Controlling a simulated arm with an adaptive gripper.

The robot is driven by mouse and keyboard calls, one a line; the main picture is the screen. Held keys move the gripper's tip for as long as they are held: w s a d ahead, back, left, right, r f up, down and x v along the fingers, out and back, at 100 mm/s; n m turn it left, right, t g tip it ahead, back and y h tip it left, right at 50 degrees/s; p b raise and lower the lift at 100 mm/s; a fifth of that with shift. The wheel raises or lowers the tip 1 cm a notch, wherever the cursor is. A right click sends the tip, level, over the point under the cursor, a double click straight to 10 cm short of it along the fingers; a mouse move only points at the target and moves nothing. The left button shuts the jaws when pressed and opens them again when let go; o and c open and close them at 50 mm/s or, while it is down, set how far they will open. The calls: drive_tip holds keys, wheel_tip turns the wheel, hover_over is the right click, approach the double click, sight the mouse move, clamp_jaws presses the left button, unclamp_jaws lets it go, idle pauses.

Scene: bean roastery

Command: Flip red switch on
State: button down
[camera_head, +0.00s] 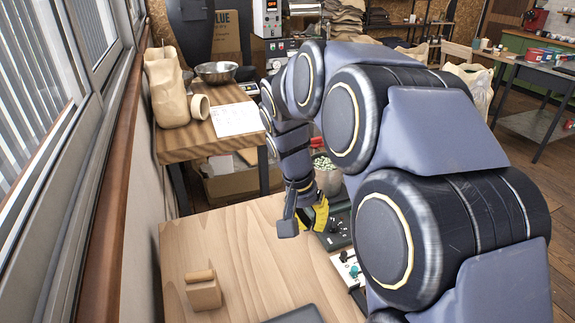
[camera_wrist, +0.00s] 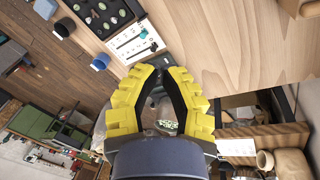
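No switch that I can clearly make out as red shows in either view. In the head view my gripper (camera_head: 318,218), with yellow fingers, hangs by the right edge of the wooden table, close to a dark control panel (camera_head: 338,232). My arm hides much of this area. In the wrist view my gripper (camera_wrist: 163,69) has its two fingers apart, with nothing held between them. Beyond the fingertips is a pale panel with slots (camera_wrist: 130,45) and a teal knob (camera_wrist: 143,34). A dark panel with several round pale-green parts (camera_wrist: 100,12) lies farther up.
The wooden table (camera_head: 235,245) is mostly clear, with a small wooden block (camera_head: 203,290) at front left. A pot of greenish beans (camera_head: 325,178) stands behind my gripper. A window wall is at left.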

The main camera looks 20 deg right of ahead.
drive_tip(key=w+d+f+m+h, duration=0.2)
drive_tip(key=w+d+f+m, duration=0.3)
drive_tip(key=d, duration=0.5)
drive_tip(key=w+d+f+m+h, duration=0.2)
drive_tip(key=w+d+f+m, duration=0.3)
drive_tip(key=w+d, duration=0.5)
drive_tip(key=shift+f, duration=0.9)
drive_tip(key=shift+w, duration=0.1)
drive_tip(key=shift+d, duration=0.1)
drive_tip(key=x, duration=1)
drive_tip(key=shift+d+f, duration=0.1)
drive_tip(key=shift+w+a+f, duration=0.1)
drive_tip(key=shift+a+f, duration=0.05)
drive_tip(key=shift+f, duration=0.45)
drive_tip(key=shift+a+f, duration=0.15)
drive_tip(key=shift+f, duration=0.45)
drive_tip(key=shift+a+f, duration=0.15)
drive_tip(key=shift+f, duration=0.45)
drive_tip(key=shift+f, duration=0.1)
